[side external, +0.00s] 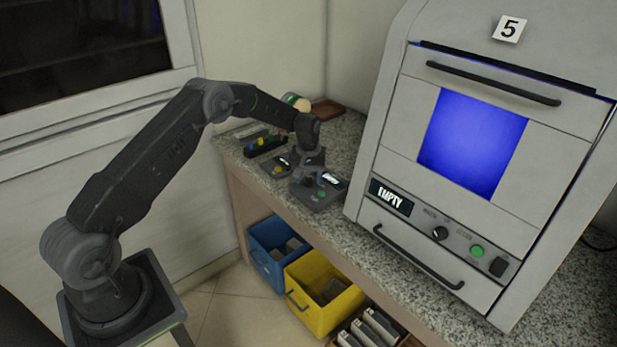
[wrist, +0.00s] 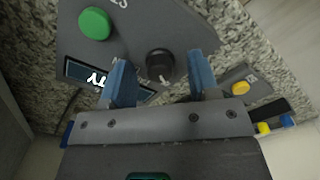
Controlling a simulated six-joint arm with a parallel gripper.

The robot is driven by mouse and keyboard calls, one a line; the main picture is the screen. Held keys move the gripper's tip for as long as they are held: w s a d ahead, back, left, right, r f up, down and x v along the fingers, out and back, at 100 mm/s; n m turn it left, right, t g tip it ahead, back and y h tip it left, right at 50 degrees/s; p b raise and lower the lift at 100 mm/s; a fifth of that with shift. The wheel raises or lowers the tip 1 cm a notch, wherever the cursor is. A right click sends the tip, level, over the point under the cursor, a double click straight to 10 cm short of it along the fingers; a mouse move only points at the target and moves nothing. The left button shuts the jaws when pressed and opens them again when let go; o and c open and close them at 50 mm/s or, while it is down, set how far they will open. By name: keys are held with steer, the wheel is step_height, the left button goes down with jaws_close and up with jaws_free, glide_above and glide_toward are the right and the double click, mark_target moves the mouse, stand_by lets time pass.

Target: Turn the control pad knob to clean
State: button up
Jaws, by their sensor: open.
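The control pad (side external: 318,197) is a small dark grey box on the granite counter. In the wrist view the control pad (wrist: 150,22) shows a green button (wrist: 95,23), a black round knob (wrist: 160,64) and a small screen, partly covered by a finger. My gripper (wrist: 161,76) is open, with one blue-tipped finger on each side of the knob. A gap shows between the knob and each finger. The knob's pointer mark is faint, and I cannot read which setting it faces. In the side view my gripper (side external: 308,176) points down over the pad and hides its knob.
A second pad with a yellow button (side external: 277,170) sits close behind. A large grey machine (side external: 405,150) with an "EMPTY" display stands to the right. Blue (side external: 262,262) and yellow (side external: 322,312) bins sit below the counter. The counter between pad and machine is narrow.

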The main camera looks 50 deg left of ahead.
steer(key=shift+c, duration=0.4)
steer(key=c, duration=0.8)
steer(key=shift+c, duration=0.2)
